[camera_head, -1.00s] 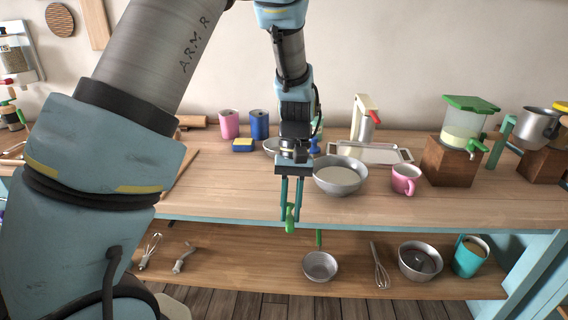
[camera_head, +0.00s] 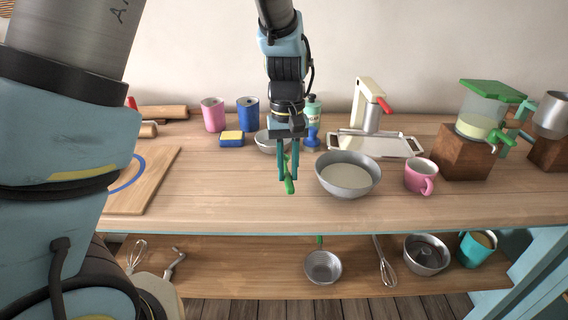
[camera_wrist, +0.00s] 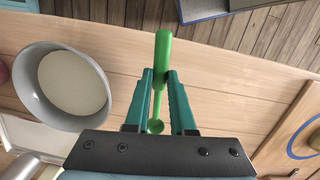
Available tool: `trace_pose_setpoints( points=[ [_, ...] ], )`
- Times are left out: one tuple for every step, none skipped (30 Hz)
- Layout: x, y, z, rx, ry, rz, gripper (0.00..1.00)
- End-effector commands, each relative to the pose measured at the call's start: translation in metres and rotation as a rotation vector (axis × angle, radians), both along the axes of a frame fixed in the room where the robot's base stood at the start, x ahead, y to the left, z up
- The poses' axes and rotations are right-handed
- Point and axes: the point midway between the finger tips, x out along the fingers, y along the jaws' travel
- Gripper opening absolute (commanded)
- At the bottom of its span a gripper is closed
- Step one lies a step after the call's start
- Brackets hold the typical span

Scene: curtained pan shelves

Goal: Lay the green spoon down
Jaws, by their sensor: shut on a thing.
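The green spoon (camera_head: 289,184) is held between the fingers of my gripper (camera_head: 288,178) above the wooden tabletop. In the wrist view the spoon (camera_wrist: 162,60) runs lengthwise between the two teal fingers of my gripper (camera_wrist: 160,82), its thicker end beyond the fingertips and a small rounded end near the palm. The fingers are shut on it. In the head view it hangs tilted, partly hidden by the fingers, just left of a metal bowl. I cannot tell exactly how far it is above the table.
The metal bowl (camera_head: 348,188) with pale contents stands close on the right, with a pink mug (camera_head: 420,176) beyond it. A smaller bowl (camera_head: 266,146) and a sponge (camera_head: 231,139) are behind. A cutting board (camera_head: 150,185) lies left. Tabletop between board and gripper is clear.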

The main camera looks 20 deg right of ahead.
Motion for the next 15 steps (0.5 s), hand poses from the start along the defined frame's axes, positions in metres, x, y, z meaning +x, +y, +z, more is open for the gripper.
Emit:
trace_pose_setpoints(
  points=[
    [0.000,0.000,0.000,0.000,0.000,0.000,0.00],
    [0.000,0.000,0.000,0.000,0.000,0.000,0.00],
    [0.000,0.000,0.000,0.000,0.000,0.000,0.00],
    [0.000,0.000,0.000,0.000,0.001,0.000,0.00],
    [0.000,0.000,0.000,0.000,0.000,0.000,0.00],
    [0.000,0.000,0.000,0.000,0.000,0.000,0.00],
    [0.000,0.000,0.001,0.000,0.000,0.000,0.00],
    [0.000,0.000,0.001,0.000,-0.001,0.000,0.00],
    [0.000,0.000,0.002,-0.001,-0.002,0.000,0.00],
    [0.001,0.000,0.002,-0.001,-0.003,0.000,0.00],
    [0.001,0.000,0.003,-0.003,-0.004,0.000,0.00],
    [0.001,0.000,0.000,-0.003,-0.005,-0.001,0.00],
    [0.001,0.000,-0.003,-0.003,-0.004,-0.001,0.00],
    [0.001,0.000,-0.005,-0.003,-0.005,-0.001,0.00],
    [0.001,0.000,-0.008,-0.003,-0.005,-0.001,0.00]
  ],
)
